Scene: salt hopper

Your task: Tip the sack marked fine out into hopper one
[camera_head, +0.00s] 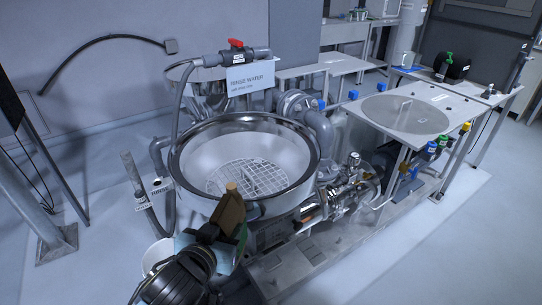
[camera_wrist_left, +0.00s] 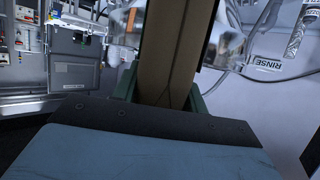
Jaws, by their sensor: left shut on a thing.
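My left gripper (camera_head: 232,232) is shut on a brown sack (camera_head: 229,212) at the near rim of a round steel hopper (camera_head: 305,190). The sack stands up narrow and slightly tilted, with a pale tan top end near the rim. In the left wrist view the sack (camera_wrist_left: 167,55) rises between the green fingers of the left gripper (camera_wrist_left: 165,92). No marking on the sack is readable. The hopper is open, with a wire grate inside and no salt that I can make out. No hopper number is readable. My right gripper is out of view.
A rinse water sign (camera_head: 250,77) and red-handled valve (camera_head: 236,43) stand behind the hopper. A rinse pipe (camera_head: 134,175) rises at its left. A white bucket (camera_head: 155,254) is partly hidden by my left arm. A steel table (camera_head: 437,98) with a round grey disc stands right.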

